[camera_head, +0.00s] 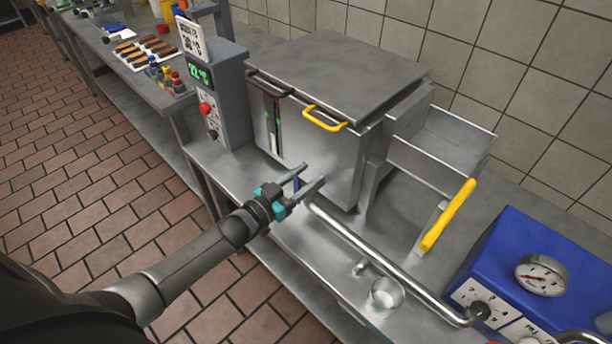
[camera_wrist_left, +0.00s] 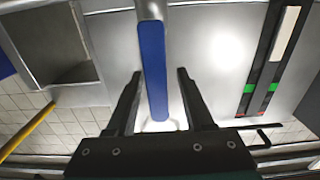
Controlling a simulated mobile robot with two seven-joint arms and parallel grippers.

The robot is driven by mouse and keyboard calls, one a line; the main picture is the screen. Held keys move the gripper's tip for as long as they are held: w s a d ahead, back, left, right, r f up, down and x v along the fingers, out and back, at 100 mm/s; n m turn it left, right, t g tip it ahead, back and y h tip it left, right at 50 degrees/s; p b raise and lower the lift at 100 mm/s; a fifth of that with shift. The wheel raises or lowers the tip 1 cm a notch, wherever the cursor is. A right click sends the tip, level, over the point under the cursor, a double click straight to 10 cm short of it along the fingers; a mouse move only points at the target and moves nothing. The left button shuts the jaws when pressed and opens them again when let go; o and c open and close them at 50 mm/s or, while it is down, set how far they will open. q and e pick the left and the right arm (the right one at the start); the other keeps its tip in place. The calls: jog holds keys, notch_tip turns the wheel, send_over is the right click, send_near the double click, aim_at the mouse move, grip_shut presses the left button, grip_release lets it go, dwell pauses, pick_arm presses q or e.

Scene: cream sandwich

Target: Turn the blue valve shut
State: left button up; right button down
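The blue valve handle (camera_wrist_left: 153,70) is a long flat blue bar in the left wrist view, attached to a grey metal part at the top of the picture. In the head view only a small blue piece of the valve (camera_head: 296,185) shows, the rest hidden by my gripper. My left gripper (camera_head: 314,173) is in front of the steel box. In the left wrist view its fingers (camera_wrist_left: 160,73) are open on either side of the blue handle, with a visible gap on both sides. My right gripper is not in view.
A steel box (camera_head: 340,65) with a yellow handle (camera_head: 325,118) stands behind the gripper. A bent steel pipe (camera_head: 375,258) runs along the counter past a small metal cup (camera_head: 387,292). A yellow lever (camera_head: 447,215) and a blue gauge unit (camera_head: 505,240) are to the right.

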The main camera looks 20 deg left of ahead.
pick_arm(q)
jog(key=shift+s, duration=0.15)
jog(key=p+v, duration=0.2)
jog(key=v, duration=1.3)
jog(key=s+a+f+n+g+y, duration=0.1)
jog(key=s+f+g+y, duration=0.25)
jog(key=f, duration=0.75)
jog(key=s+f+n+g+y, duration=0.1)
jog(key=s+f+g+y, duration=0.3)
jog(key=f, duration=0.6)
jog(key=s+d+f+g, duration=0.4)
jog(key=s+f, duration=0.3)
jog(key=s, duration=0.4)
jog(key=s+d+f+g+h, duration=0.1)
jog(key=s+d+f+g, duration=0.3)
jog(key=s+f, duration=0.3)
jog(key=s, duration=0.4)
jog(key=shift+s+d+f+m+b, duration=0.3)
jog(key=shift+s+d+f+b, duration=0.05)
jog(key=shift+d, duration=0.05)
jog(key=shift+g, duration=0.25)
